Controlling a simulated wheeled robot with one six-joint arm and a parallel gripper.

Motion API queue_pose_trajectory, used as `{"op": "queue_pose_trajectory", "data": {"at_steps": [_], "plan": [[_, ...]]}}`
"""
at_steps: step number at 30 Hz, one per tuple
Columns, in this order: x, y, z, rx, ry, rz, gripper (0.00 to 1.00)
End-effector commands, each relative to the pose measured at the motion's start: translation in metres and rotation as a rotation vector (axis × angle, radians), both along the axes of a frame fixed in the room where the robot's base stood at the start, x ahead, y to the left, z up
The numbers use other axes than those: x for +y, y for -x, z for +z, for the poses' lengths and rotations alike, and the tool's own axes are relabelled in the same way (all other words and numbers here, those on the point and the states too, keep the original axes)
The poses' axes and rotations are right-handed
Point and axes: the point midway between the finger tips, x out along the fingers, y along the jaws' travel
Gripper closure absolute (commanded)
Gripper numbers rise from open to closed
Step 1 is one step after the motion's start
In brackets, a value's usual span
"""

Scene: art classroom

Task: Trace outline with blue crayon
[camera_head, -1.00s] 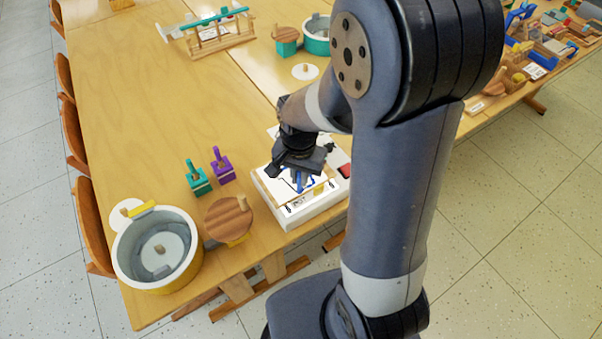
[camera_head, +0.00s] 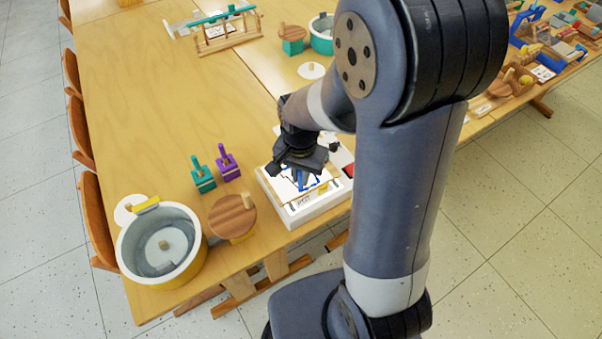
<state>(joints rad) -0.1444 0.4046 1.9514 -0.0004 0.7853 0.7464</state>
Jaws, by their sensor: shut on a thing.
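My gripper (camera_head: 303,172) is over a white tray-like board (camera_head: 297,214) near the table's front edge. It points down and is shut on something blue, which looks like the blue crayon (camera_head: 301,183). The crayon's tip is small and partly hidden by the gripper, so I cannot tell whether it touches the paper. A white sheet (camera_head: 284,183) with dark outline marks lies on the board, partly covered by the gripper. Blue also shows on the sheet or at the fingers; I cannot separate the two.
Left of the board stand a teal block (camera_head: 203,177) and a purple block (camera_head: 227,165) with upright handles. The table's middle left is clear.

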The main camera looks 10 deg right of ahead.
Motion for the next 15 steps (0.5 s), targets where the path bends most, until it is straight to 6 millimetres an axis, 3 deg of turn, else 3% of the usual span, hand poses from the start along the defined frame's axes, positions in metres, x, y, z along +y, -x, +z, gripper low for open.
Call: {"op": "queue_pose_trajectory", "data": {"at_steps": [15], "plan": [[0.0032,-0.0055,-0.0007,0.000,0.000,0.000,1.00]]}}
